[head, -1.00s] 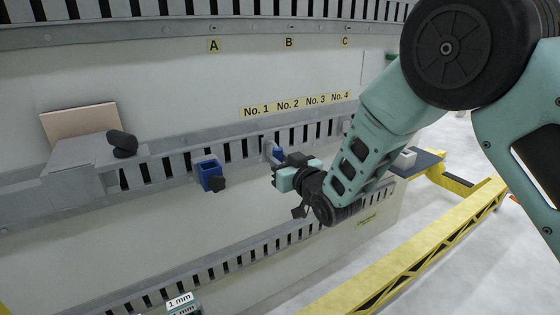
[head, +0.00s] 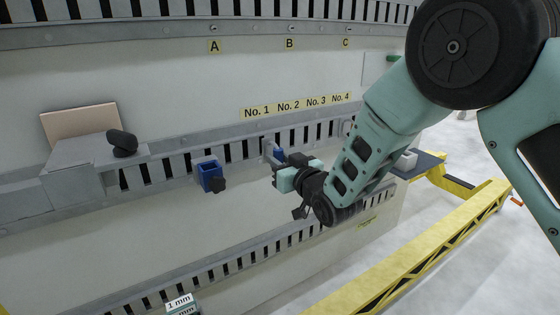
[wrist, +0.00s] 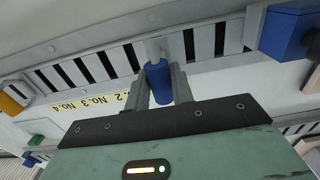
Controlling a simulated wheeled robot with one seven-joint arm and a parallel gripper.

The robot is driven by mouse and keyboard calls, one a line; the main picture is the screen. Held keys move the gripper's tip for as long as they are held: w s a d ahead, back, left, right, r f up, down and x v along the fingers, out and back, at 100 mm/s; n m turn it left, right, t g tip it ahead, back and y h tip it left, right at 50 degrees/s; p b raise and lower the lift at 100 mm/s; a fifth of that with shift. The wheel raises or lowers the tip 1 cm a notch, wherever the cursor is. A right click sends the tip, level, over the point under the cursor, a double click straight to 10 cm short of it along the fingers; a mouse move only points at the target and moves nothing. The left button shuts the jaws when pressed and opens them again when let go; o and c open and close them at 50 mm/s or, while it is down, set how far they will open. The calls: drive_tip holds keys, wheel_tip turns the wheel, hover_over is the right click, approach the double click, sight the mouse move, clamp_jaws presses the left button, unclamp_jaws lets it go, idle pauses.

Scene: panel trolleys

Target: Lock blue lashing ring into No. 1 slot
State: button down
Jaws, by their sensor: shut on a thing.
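The blue lashing ring shows as a blue cylindrical body (wrist: 158,84) between my gripper's fingers in the wrist view. A grey part at its far end reaches the slotted rail; I cannot tell whether it sits inside a slot. In the head view a small blue part of the ring (head: 278,154) shows just beyond my gripper (head: 276,167), against the middle rail. My gripper is shut on the ring. The No. 1 label (head: 256,112) is on the wall above the rail, slightly left of the gripper. The slot behind the ring is partly hidden.
A blue box-like fitting (head: 210,176) with a black knob hangs on the rail to the left. A grey bracket (head: 85,155) with a black knob is farther left. A yellow beam (head: 425,240) runs along the floor at right.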

drive_tip(key=shift+b+x, duration=0.4)
drive_tip(key=shift+x, duration=0.95)
drive_tip(key=c, duration=1.1)
unclamp_jaws()
drive_tip(key=shift+b+v, duration=0.9)
drive_tip(key=shift+v, duration=3.15)
